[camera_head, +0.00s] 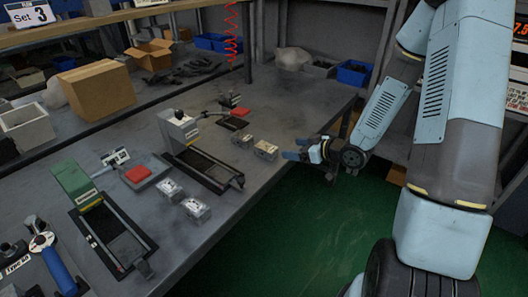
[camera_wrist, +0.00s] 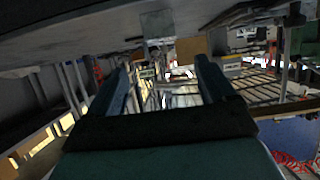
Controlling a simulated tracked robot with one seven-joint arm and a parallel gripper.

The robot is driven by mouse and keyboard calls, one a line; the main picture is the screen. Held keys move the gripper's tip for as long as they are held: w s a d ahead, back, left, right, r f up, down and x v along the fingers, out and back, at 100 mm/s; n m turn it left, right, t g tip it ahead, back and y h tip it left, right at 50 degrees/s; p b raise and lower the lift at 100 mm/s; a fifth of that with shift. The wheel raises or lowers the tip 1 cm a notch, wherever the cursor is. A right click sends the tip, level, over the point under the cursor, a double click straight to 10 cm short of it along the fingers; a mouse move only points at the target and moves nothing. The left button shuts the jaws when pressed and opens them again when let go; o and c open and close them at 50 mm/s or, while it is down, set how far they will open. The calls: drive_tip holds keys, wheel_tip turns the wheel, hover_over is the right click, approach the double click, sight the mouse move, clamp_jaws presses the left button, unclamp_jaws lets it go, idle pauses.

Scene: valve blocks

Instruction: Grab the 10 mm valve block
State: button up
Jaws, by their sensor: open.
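Several small metal valve blocks lie on the grey workbench (camera_head: 235,190). A tan block (camera_head: 265,150) and a greyer block (camera_head: 243,140) sit near its right edge. Two silver blocks, one (camera_head: 196,208) in front and one (camera_head: 172,191) behind it, lie further left. I cannot read any size marking, so I cannot tell which is the 10 mm one.
Two press-like fixtures, one grey (camera_head: 180,130) and one green (camera_head: 75,185), stand on the bench. A red-topped device (camera_head: 138,174) lies between them. Cardboard boxes (camera_head: 98,88) and blue bins (camera_head: 355,73) stand further back. Green floor (camera_head: 320,220) is open right of the bench edge.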

sight(270, 148)
drive_tip(key=x, duration=1.3)
drive_tip(key=shift+w+a+f, duration=0.1)
drive_tip(key=shift+a+f, duration=0.1)
drive_tip(key=shift+f, duration=0.15)
drive_tip(key=c, duration=1.4)
